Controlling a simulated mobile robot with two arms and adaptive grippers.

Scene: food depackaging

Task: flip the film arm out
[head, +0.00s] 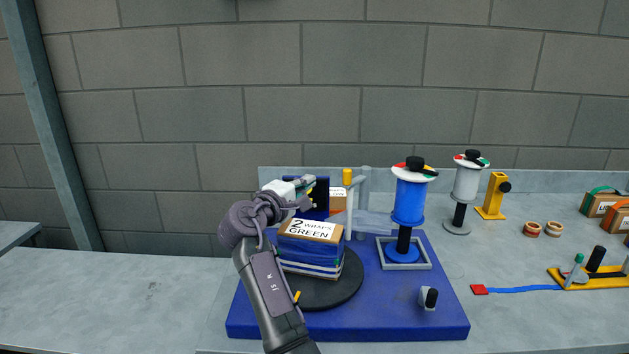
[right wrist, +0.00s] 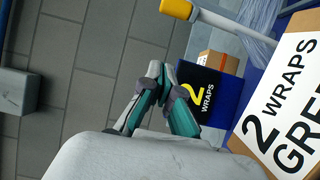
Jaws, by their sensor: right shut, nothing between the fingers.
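The film arm (head: 348,202) stands behind the turntable, with a yellow tip at its upper end. In the right wrist view its yellow-ended pale bar (right wrist: 220,25) crosses the top. My right gripper (head: 303,184) is shut and empty, left of the yellow tip and above the labelled box; the two are apart. In the right wrist view its fingertips (right wrist: 160,85) meet with nothing between them. My left gripper is out of view.
A blue film spool (head: 409,200) stands on the blue base (head: 400,318) right of the turntable. Another white spool (head: 466,182) and a yellow bracket (head: 494,195) stand farther right. A "2 WRAPS" card (right wrist: 207,94) lies beyond my fingers. The bench's left side is clear.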

